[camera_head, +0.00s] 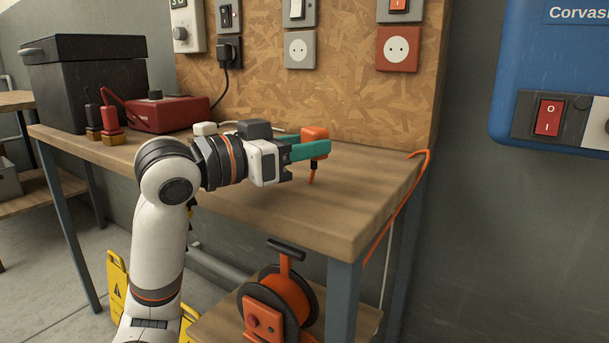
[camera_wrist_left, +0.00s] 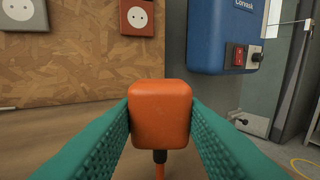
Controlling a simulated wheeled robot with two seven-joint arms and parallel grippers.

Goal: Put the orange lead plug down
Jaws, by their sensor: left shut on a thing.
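My left gripper (camera_head: 310,149) is shut on the orange lead plug (camera_head: 315,133), with one green finger on each side of it. In the left wrist view the plug (camera_wrist_left: 160,113) sits between the two fingers, with a black collar and orange lead below it. The plug is held above the wooden bench top (camera_head: 362,200); the exact gap is hard to tell. My right gripper is not in view.
A red socket (camera_head: 398,48) and grey sockets are on the chipboard panel (camera_head: 340,95). A red box (camera_head: 168,113) and a black case (camera_head: 85,80) stand at the left of the bench. An orange cable (camera_head: 407,197) hangs over the right edge.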

